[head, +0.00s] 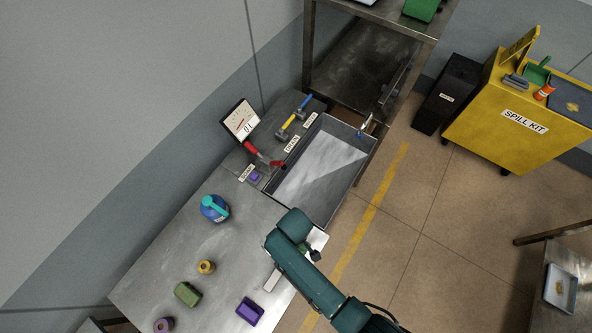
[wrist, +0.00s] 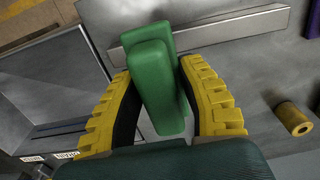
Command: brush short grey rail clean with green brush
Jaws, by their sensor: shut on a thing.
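My gripper (wrist: 170,95) is shut on the green brush (wrist: 155,75), with a yellow ridged finger on each side of it in the wrist view. The brush's upper end overlaps the short grey rail (wrist: 220,32) in this view; I cannot tell whether they touch. The rail is a plain grey bar lying on the metal table. In the head view the rail (head: 272,279) shows as a short light strip beside my arm, near the table's front edge.
A grey sink (head: 345,190) lies beyond my arm. A yellow cylinder (head: 206,266), a green block (head: 188,294), a purple block (head: 250,310) and a blue container (head: 214,208) stand on the table. The table between is bare.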

